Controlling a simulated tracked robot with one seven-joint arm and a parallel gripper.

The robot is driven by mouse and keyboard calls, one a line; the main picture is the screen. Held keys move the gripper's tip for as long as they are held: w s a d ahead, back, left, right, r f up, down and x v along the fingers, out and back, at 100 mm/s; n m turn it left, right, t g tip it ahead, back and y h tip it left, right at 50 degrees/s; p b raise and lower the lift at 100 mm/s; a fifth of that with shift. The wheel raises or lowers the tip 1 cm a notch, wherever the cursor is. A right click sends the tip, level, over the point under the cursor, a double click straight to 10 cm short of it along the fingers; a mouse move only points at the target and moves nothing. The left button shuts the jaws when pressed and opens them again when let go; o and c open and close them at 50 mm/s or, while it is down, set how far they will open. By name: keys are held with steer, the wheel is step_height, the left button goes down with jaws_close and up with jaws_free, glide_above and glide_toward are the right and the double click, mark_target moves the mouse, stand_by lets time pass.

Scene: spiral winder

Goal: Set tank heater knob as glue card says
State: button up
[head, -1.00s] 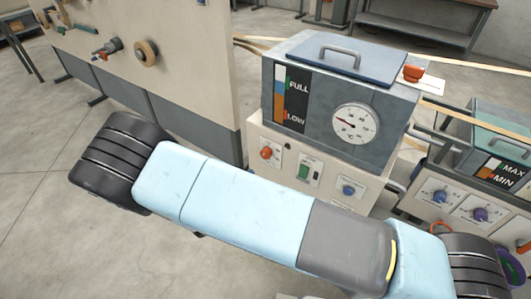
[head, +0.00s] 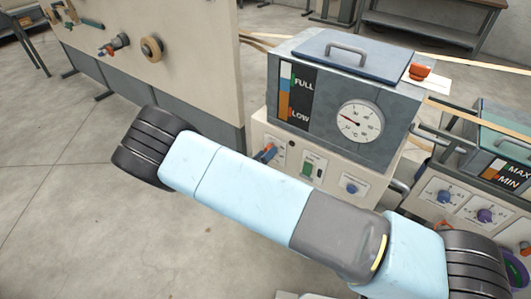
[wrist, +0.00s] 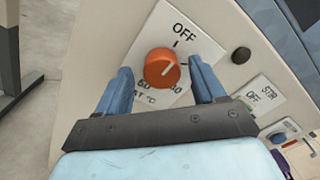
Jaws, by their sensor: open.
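The tank heater knob (wrist: 161,68) is orange and round, on a white plate on the tank's cream front panel. The wrist view shows "OFF" above it, numbers and "°C" below it. In the head view the knob (head: 265,150) is partly covered by a blue finger. The glue card (head: 436,82) lies behind the tank's right side, its writing unreadable.
The grey tank (head: 345,95) has a dial gauge (head: 361,121) and a FULL/LOW level strip (head: 295,95). An orange-red object (head: 420,71) stands by the card.

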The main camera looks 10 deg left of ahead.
steer(key=shift+w+d, duration=0.25)
steer(key=shift+w, duration=0.35)
steer(key=shift+c, duration=0.2)
